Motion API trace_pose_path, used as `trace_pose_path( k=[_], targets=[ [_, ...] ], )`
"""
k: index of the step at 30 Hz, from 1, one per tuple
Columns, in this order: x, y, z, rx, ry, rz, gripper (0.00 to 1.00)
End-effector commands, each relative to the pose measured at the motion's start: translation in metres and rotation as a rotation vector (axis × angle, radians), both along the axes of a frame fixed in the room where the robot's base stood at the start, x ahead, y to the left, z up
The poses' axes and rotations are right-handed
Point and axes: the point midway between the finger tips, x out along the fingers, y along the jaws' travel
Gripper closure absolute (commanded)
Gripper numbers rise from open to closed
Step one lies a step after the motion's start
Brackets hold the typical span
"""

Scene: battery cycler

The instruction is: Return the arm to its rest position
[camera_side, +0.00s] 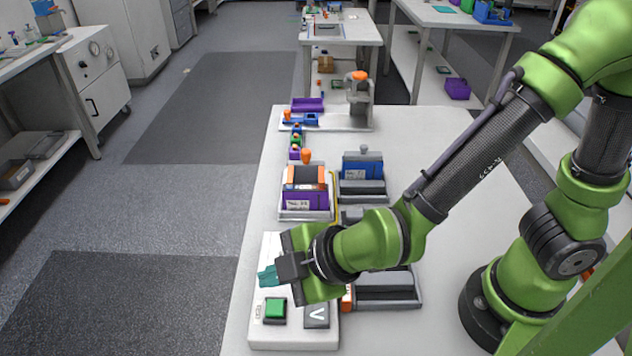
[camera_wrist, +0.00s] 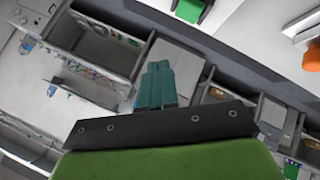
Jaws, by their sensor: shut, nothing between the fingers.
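My gripper (camera_side: 268,275) is at the lower middle of the side view, at the end of my green and dark grey arm. Its teal fingers point left and are closed together with nothing between them. In the side view it hangs over the white panel (camera_side: 263,334) that carries a green button (camera_side: 275,308) and a dark key marked V (camera_side: 316,314). The closed fingers also show in the wrist view (camera_wrist: 156,84). In the wrist view a green button (camera_wrist: 189,10) lies beyond the fingers at the top. My wrist hides part of the panel in the side view.
An empty grey tray (camera_side: 388,295) lies right of the panel. A stand with an orange knob (camera_side: 359,92) is at the table's far end.

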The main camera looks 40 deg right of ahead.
Motion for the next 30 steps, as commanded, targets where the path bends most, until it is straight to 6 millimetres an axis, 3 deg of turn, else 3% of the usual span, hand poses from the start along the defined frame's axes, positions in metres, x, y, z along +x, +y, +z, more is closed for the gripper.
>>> trace_pose_path(
  k=[8,13,17,20,23,27,30],
  targets=[
    [-0.001,0.0,-0.001,0.024,0.017,-0.023,1.0],
    [-0.023,0.018,-0.006,0.221,0.208,-0.091,1.0],
    [-0.031,0.009,0.019,0.439,0.426,-0.218,1.0],
    [-0.029,-0.022,0.044,0.559,0.573,-0.377,1.0],
    [-0.028,-0.072,0.065,0.635,0.669,-0.591,1.0],
    [-0.033,-0.159,0.088,0.716,0.68,-0.945,1.0],
    [-0.039,-0.209,0.101,0.764,0.61,-1.126,1.0]
  ],
)
